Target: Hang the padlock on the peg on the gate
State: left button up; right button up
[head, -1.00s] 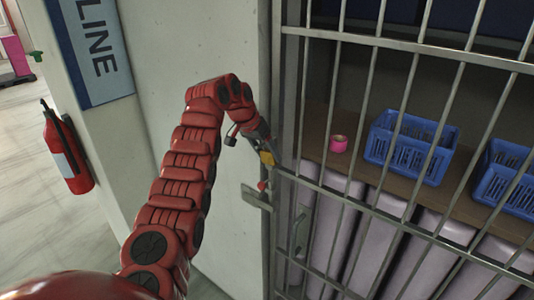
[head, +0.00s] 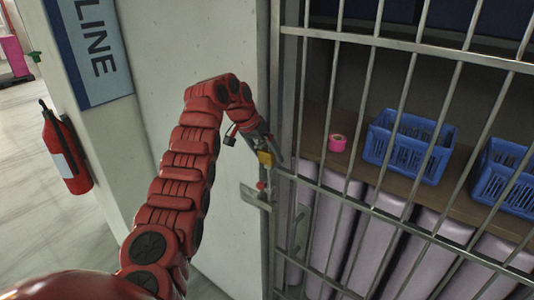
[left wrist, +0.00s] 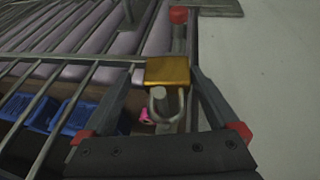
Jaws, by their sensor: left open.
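The brass padlock (head: 265,158) is at the left edge of the barred gate, just above a red-tipped latch part (head: 261,186). In the left wrist view the padlock (left wrist: 168,71) has its grey shackle around the round end of the peg (left wrist: 159,93), with its body towards the red tip. My left gripper (head: 268,152) is open around the padlock. In the left wrist view its fingers (left wrist: 163,73) stand on both sides of the body with a gap at each side. My right gripper is not in view.
The gate's bars (head: 370,120) fill the right side. Behind them are blue baskets (head: 404,150) and a pink tape roll (head: 337,143) on a shelf. A pale wall (head: 190,45) stands left of the gate. A fire extinguisher (head: 65,152) hangs far left.

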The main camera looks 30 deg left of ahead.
aim_at(261, 144)
pick_arm(q)
jog(key=shift+a, duration=0.1)
jog(key=shift+r, duration=0.2)
jog(key=b+v, duration=0.2)
jog(key=v, duration=0.3)
jog(key=shift+s+a+r, duration=0.1)
jog(key=shift+s+r, duration=0.05)
jog(key=p+v, duration=0.8)
jog(key=v, duration=0.3)
jog(key=shift+s+r, duration=0.15)
jog(key=shift+r, duration=0.15)
jog(key=shift+f, duration=0.1)
